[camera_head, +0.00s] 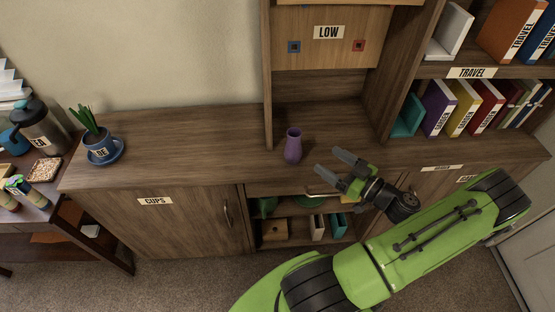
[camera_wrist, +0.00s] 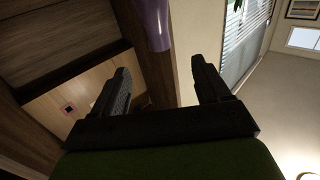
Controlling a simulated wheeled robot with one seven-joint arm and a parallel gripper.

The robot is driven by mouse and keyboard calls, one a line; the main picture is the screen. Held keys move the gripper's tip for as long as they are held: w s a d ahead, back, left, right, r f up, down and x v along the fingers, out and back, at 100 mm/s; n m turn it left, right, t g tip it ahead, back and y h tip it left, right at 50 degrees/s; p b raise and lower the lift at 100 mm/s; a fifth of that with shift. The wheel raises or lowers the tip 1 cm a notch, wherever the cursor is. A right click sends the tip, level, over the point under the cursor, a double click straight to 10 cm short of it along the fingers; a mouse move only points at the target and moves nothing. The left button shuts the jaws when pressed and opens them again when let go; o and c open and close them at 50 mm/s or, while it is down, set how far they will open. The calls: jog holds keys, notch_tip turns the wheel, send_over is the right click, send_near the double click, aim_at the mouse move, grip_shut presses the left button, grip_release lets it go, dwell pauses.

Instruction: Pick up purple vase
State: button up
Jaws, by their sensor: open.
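The purple vase (camera_head: 293,146) stands upright on the wooden cabinet top, in front of the open niche under the LOW panel. My gripper (camera_head: 332,164) is to the right of the vase and nearer the cabinet's front edge, open and empty. Its fingers point left, towards the vase, and do not appear to touch it. In the wrist view, part of the purple vase (camera_wrist: 157,24) shows at the top, beyond and between the open fingers of my gripper (camera_wrist: 160,85). The rest of it is cut off by the frame edge.
The wooden cabinet top (camera_head: 200,128) is clear left of the vase, up to a potted plant in a blue cup (camera_head: 101,148). Shelf uprights stand on both sides of the niche. Books (camera_head: 465,108) fill the right shelf. Open shelves with small items lie below the top.

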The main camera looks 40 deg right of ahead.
aim_at(289, 133)
jog(key=w, duration=0.5)
jog(key=w+a, duration=0.1)
jog(key=w, duration=0.4)
jog(key=w+a+b, duration=0.1)
jog(key=w, duration=0.4)
jog(key=shift+w+r, duration=0.1)
jog(key=shift+w, duration=0.3)
jog(key=shift+s, duration=0.1)
grip_shut()
